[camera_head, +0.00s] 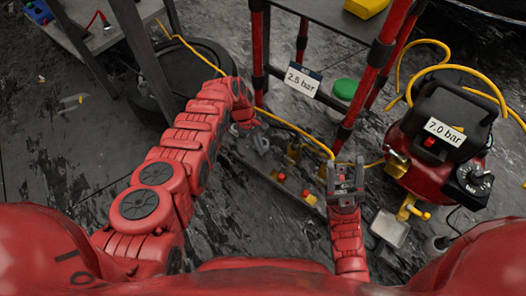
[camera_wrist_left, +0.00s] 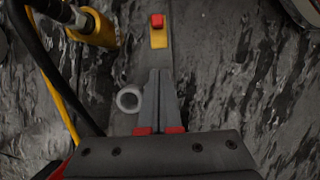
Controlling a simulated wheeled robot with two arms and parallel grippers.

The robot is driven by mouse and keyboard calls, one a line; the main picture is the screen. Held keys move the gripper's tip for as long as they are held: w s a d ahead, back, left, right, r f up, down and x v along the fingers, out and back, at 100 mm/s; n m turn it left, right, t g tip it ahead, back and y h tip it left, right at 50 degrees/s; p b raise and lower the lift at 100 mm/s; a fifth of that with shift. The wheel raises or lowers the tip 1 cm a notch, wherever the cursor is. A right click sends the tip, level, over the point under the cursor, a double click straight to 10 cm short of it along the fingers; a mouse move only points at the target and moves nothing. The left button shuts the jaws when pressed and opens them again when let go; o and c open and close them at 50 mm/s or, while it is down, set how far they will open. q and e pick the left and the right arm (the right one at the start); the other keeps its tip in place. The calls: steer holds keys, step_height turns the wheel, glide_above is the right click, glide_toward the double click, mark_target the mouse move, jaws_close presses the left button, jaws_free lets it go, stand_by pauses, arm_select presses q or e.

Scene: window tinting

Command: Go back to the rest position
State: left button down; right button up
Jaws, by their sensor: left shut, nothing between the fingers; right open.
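My left arm reaches in from the left of the head view. My left gripper (camera_head: 258,142) is shut and empty, beside a low grey panel. In the left wrist view its two fingers (camera_wrist_left: 160,80) lie together with nothing between them. My right gripper (camera_head: 346,168) is open at the lower right of the panel. I cannot see anything held in it.
The grey panel (camera_head: 262,164) carries several yellow blocks with red buttons (camera_head: 308,196). A red compressor (camera_head: 428,172) marked 7.0 bar stands at the right. A red-posted rack (camera_head: 376,52) with a 2.5 bar label (camera_head: 302,79) stands behind. Yellow hoses cross the floor.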

arm_select(q)
steer(key=shift+w+a+r, duration=0.1)
steer(key=shift+a+r, duration=0.05)
steer(key=shift+r, duration=0.3)
steer(key=shift+w+f, duration=0.1)
steer(key=shift+f, duration=0.05)
